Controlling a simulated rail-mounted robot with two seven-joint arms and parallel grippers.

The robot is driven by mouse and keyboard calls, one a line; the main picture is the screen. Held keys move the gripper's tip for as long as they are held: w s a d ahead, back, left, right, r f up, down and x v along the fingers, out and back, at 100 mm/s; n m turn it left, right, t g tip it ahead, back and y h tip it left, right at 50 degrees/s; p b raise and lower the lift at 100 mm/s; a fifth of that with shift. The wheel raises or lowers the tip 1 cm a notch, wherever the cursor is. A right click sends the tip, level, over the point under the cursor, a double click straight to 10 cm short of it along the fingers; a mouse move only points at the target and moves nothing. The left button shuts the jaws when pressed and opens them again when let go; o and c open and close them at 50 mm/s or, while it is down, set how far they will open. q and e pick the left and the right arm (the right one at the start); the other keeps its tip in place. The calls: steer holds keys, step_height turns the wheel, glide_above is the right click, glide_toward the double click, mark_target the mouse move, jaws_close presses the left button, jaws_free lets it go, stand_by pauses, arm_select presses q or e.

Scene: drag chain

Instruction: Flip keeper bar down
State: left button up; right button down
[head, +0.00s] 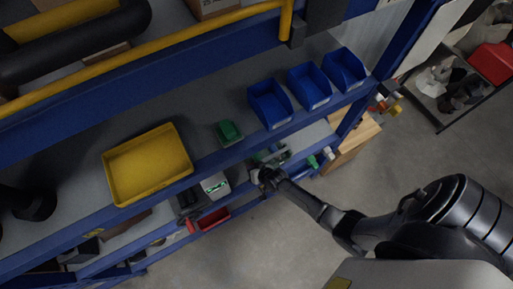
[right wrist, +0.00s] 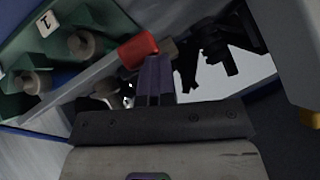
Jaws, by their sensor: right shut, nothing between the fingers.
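A grey bar with a red end (right wrist: 139,47), which looks like the keeper bar, runs slantwise across a green fixture (right wrist: 60,50) in the right wrist view. The fixture carries round pegs and a label with a 1. My right gripper (right wrist: 156,62) is shut and empty. Its fingertips are close beside the bar's red end; I cannot tell whether they touch. In the head view my right gripper (head: 264,178) is at the front edge of the lower shelf, close to a small green fixture (head: 270,154) that is partly hidden under the upper shelf. My left gripper is not seen.
Above, a shelf holds a yellow tray (head: 150,165), a small green bin (head: 228,131) and blue bins (head: 308,86). Its blue front rail (head: 225,155) overhangs the work area. A white box (head: 214,186) and a red bin (head: 214,219) are to the left. The floor in front is clear.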

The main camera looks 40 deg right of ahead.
steer(key=s+a+r+p, duration=0.2)
steer(key=s+r+p, duration=0.3)
steer(key=r, duration=0.6)
steer(key=shift+s, duration=0.9)
